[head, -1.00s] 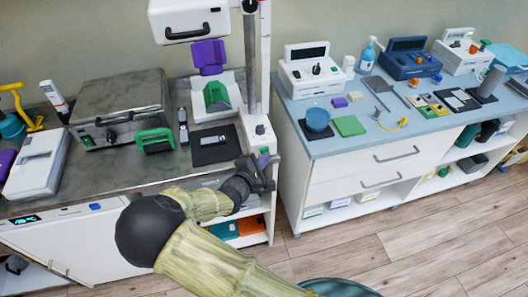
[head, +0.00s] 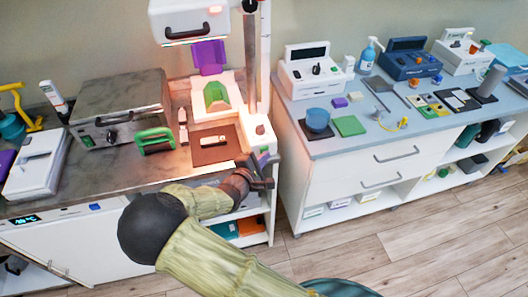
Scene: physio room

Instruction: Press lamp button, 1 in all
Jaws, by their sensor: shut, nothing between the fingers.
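The lamp is a white box-shaped head (head: 188,22) with a black handle, on a tall upright post (head: 250,62) at the back of the left bench. It is lit, with a red spot on the head and a warm red glow over the bench below. Its white base (head: 256,137) stands at the bench's right end and bears a dark knob. A small coloured patch, perhaps the button, shows on the base's front just above my gripper. My gripper (head: 264,168) is shut and empty, close in front of the base. I cannot tell whether it touches it.
Under the lamp are a purple holder (head: 209,54), a green block (head: 216,96) and a dark mat (head: 213,145). A green-handled item (head: 156,140) and a metal box (head: 120,102) stand to the left. The right counter (head: 340,160) holds several devices. Floor is clear at lower right.

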